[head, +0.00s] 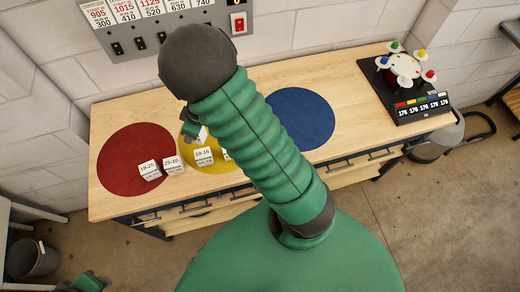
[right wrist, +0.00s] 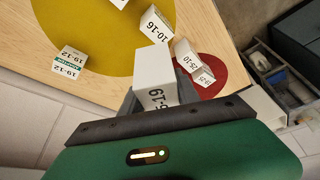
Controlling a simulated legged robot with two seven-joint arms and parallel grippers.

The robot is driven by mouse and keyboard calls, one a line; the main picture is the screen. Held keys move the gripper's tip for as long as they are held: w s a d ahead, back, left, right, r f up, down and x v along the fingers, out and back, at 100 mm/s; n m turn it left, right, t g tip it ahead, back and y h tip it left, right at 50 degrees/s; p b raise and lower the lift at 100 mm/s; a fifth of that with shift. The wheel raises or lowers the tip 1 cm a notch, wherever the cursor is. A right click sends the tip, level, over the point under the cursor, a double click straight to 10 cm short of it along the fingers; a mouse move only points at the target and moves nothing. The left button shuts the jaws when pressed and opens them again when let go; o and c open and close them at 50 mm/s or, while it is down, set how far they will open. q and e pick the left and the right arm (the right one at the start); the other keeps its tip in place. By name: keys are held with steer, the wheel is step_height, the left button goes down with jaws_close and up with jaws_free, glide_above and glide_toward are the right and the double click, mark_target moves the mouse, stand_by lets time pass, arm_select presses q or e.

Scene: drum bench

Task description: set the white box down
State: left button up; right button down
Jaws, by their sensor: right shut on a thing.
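My right gripper (right wrist: 155,95) is shut on a white box (right wrist: 153,72) in the right wrist view. Its black print is partly hidden. In the head view a sliver of white (head: 203,134) shows by my right gripper (head: 194,130), over the yellow disc (head: 188,153). I cannot tell whether the box touches the bench. A green part, probably my left gripper (head: 90,283), shows at the bottom left; its fingers cannot be made out.
On the bench (head: 240,92), a box marked 10-16 (head: 204,156) stands on yellow. Boxes 19-25 (head: 150,170) and 25-10 (head: 173,165) stand by the red disc (head: 125,150). Box 19-12 (right wrist: 69,62) shows in the wrist view. The blue disc (head: 305,115) looks clear where visible.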

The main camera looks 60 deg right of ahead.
steer(key=s+a+r+m+h, duration=0.1)
steer(key=s+a+r+m, duration=0.2)
steer(key=a, duration=0.5)
steer(key=shift+s+a+r+m+t, duration=0.15)
steer(key=shift+s+r+m+t, duration=0.2)
steer(key=shift+s, duration=0.5)
steer(key=shift+d, duration=0.2)
